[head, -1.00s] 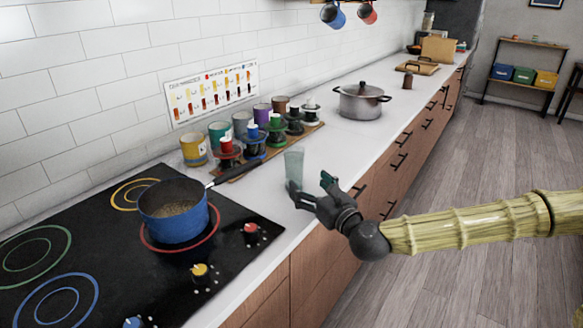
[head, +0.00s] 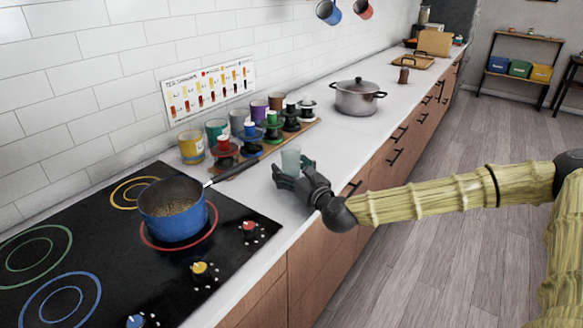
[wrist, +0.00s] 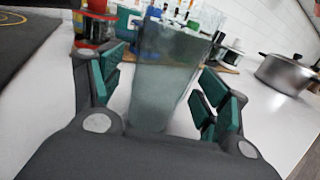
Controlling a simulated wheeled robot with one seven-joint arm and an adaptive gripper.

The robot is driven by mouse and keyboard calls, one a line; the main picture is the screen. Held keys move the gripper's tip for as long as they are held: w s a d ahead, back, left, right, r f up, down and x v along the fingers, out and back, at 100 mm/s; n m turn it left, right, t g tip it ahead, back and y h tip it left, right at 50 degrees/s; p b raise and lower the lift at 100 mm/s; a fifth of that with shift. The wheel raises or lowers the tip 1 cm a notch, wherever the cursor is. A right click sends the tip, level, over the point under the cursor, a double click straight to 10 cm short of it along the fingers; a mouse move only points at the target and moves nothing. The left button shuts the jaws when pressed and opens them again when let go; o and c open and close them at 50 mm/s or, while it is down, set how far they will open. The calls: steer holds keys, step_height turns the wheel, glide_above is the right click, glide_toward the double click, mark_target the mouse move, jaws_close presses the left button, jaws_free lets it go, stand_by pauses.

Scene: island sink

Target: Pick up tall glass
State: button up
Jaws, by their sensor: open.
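The tall glass (wrist: 165,75) is clear and slightly greenish, and stands upright on the white counter. In the wrist view it is between the two green-padded fingers of my gripper (wrist: 160,95), with a gap showing on both sides. In the head view the top of the glass (head: 290,160) shows above my gripper (head: 291,172), and its lower part is hidden behind the fingers. My gripper is open around the glass.
A blue pot (head: 172,215) sits on the black cooktop (head: 105,285), its handle pointing toward the glass. Several coloured cups and stands line a wooden board (head: 240,168) behind. A lidded steel pot (head: 357,100) stands farther along the counter.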

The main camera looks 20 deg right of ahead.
mark_target(296, 163)
steer(key=c, duration=1.2)
steer(key=shift+c, duration=0.2)
steer(key=shift+r, duration=0.25)
steer(key=shift+r+b, duration=0.45)
steer(key=shift+r, duration=1.15)
steer(key=s+d+b, duration=0.1)
steer(key=s+d, duration=0.2)
steer(key=s, duration=0.4)
steer(key=s+d+r+b, duration=0.1)
steer(key=s+d, duration=0.3)
steer(key=s, duration=0.2)
steer(key=shift+s+d+r, duration=0.15)
steer(key=shift+s+d, duration=0.1)
steer(key=shift+s, duration=0.1)
steer(key=shift+s+d, duration=0.1)
steer(key=shift+s, duration=0.05)
